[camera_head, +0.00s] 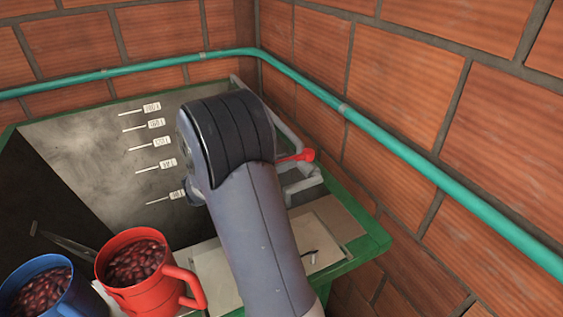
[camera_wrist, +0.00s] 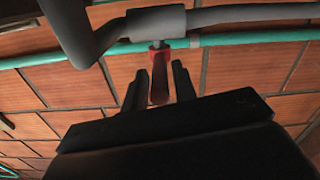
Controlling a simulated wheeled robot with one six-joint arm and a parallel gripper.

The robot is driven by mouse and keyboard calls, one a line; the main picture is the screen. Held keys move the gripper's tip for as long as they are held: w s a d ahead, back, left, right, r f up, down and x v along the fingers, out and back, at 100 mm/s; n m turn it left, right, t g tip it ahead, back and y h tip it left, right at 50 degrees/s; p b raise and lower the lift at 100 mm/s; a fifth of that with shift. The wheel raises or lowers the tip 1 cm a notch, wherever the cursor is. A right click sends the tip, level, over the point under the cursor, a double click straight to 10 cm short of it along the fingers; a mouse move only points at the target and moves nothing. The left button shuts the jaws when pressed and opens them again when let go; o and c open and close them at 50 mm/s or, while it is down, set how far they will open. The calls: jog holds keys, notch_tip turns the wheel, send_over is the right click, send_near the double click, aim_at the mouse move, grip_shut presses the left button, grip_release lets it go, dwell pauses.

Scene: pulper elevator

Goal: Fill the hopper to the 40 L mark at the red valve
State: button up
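The hopper (camera_head: 85,150) is a wide grey bin with a green rim, at the left of the head view. Several white level tags run down its inner wall; their small print is hard to read. I cannot make out a liquid level. The red valve handle (camera_head: 300,156) sits on grey piping at the hopper's right side. In the wrist view the red handle (camera_wrist: 159,75) hangs from the pipe between the two dark fingers of my gripper (camera_wrist: 160,82). The fingers stand apart, with narrow gaps beside the handle. In the head view my arm hides the gripper.
A red mug (camera_head: 140,268) and a blue mug (camera_head: 40,290), both filled with dark red cherries, stand at the front left. A teal pipe (camera_head: 400,150) runs along the brick walls. A pale panel (camera_head: 215,270) lies beside my arm.

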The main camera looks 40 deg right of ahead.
grip_shut()
jog(key=b, duration=0.1)
jog(key=t+b, duration=0.1)
jog(key=b, duration=0.1)
jog(key=shift+s+f+b, duration=0.1)
jog(key=shift+f+b, duration=0.15)
jog(key=shift+b, duration=0.05)
jog(key=b, duration=0.1)
jog(key=n+t+b, duration=0.1)
jog(key=b, duration=0.1)
jog(key=shift+s+a, duration=0.1)
jog(key=shift+s, duration=0.15)
jog(key=shift+s+r+n+t+h+b, duration=0.15)
jog(key=shift+r+n+t+h+b, duration=0.2)
jog(key=shift+b, duration=0.2)
jog(key=shift+o, duration=1.4)
grip_release()
jog(key=shift+f, duration=0.1)
